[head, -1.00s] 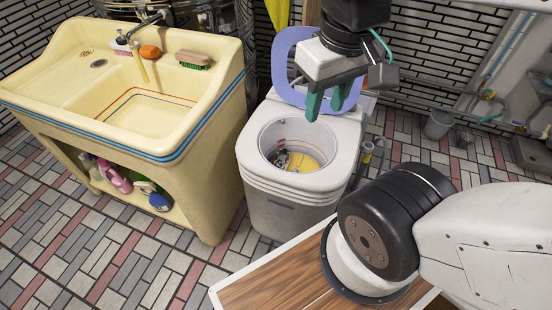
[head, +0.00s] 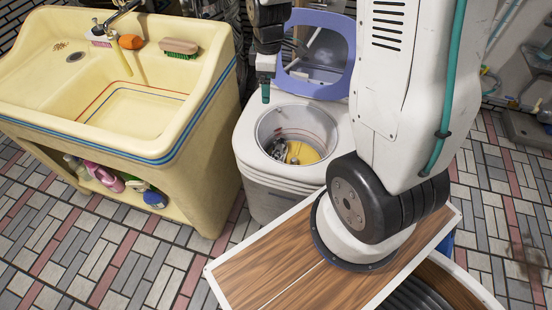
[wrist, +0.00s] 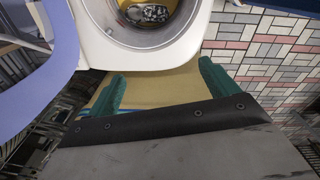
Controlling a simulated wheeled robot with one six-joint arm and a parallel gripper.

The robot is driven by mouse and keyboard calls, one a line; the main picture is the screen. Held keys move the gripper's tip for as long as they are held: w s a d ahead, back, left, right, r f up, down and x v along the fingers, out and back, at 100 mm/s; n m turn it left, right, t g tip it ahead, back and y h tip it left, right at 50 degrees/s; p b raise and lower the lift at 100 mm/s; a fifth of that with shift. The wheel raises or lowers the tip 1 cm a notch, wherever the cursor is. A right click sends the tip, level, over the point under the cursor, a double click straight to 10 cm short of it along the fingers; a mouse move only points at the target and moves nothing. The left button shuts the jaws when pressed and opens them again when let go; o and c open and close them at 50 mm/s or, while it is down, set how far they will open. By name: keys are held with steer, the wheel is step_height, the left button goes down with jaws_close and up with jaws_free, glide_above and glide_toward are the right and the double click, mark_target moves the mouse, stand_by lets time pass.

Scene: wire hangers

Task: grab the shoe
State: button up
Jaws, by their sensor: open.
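The shoe appears to be the dark grey and white patterned item (head: 279,149) inside the round drum of the white top-loading washer (head: 262,181). It lies beside something yellow (head: 303,152). The wrist view shows the dark item (wrist: 147,13) at the top edge, partly cut off, inside the drum opening. My gripper (head: 266,93) has green fingers and hangs near the washer's back left rim, apart from the shoe. In the wrist view my gripper (wrist: 160,84) is open with nothing between its fingers.
The washer's purple lid (head: 341,85) stands open behind the drum. A cream sink cabinet (head: 215,100) stands to the left, with a brush (head: 180,48) and an orange soap (head: 131,42) on its ledge. Bottles (head: 105,178) sit on its lower shelf. Tiled floor (head: 75,250) is clear in front.

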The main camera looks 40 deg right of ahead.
steer(key=w+d+f+n, duration=0.1)
steer(key=d+f+n, duration=0.1)
steer(key=f, duration=0.7)
steer(key=w+d+f+n, duration=0.1)
steer(key=d+f+n, duration=0.2)
steer(key=f, duration=0.7)
steer(key=n, duration=0.6)
glide_above(277, 155)
step_height(277, 155, down, 15)
steer(key=shift+w+r, duration=0.1)
steer(key=shift+r, duration=0.1)
step_height(277, 155, down, 7)
steer(key=shift+f, duration=0.2)
steer(key=c, duration=1.2)
